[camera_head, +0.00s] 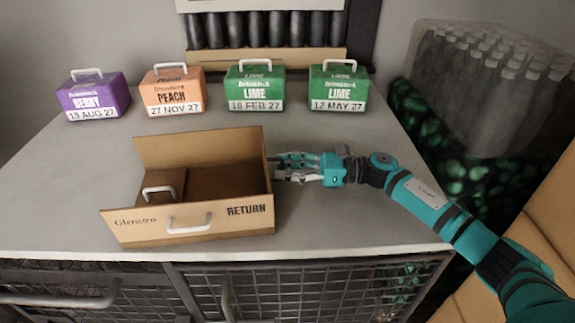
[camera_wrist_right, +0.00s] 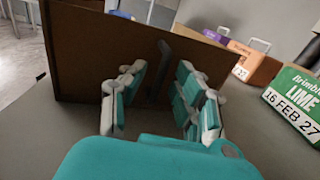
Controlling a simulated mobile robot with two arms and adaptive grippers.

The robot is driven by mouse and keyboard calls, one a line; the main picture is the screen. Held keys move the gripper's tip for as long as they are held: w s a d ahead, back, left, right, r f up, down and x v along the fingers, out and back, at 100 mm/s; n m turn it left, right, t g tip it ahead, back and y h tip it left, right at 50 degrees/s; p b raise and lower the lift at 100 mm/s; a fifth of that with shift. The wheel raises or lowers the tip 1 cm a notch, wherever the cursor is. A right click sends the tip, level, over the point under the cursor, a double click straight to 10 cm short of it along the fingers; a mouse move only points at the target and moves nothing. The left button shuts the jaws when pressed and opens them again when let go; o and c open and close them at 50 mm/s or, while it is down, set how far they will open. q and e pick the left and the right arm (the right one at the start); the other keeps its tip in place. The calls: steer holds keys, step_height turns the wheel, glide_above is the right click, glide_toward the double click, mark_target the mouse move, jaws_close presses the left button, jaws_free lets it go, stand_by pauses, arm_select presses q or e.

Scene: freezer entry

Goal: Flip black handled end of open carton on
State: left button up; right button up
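The open cardboard carton (camera_head: 130,228) stands on the grey counter, with "Glenstro" and "RETURN" on its front and a white handle (camera_head: 189,222) there. A brown panel with a second white handle (camera_head: 160,191) shows inside at the left. My right gripper (camera_head: 281,168) is at the carton's right end, pointing left at it. In the right wrist view my right gripper (camera_wrist_right: 161,82) has its fingers apart, one on each side of a dark upright strip, apparently the black handle (camera_wrist_right: 161,58), on the brown end wall (camera_wrist_right: 85,60). Contact cannot be told. My left gripper is not in view.
Behind the carton stand a purple BERRY box (camera_head: 94,96), an orange PEACH box (camera_head: 172,91) and two green LIME boxes (camera_head: 255,88), (camera_head: 338,88). Wrapped bottles (camera_head: 485,90) stand at the right. The counter (camera_head: 330,225) is clear in front of my right arm.

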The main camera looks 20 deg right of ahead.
jaws_close()
stand_by(0.3)
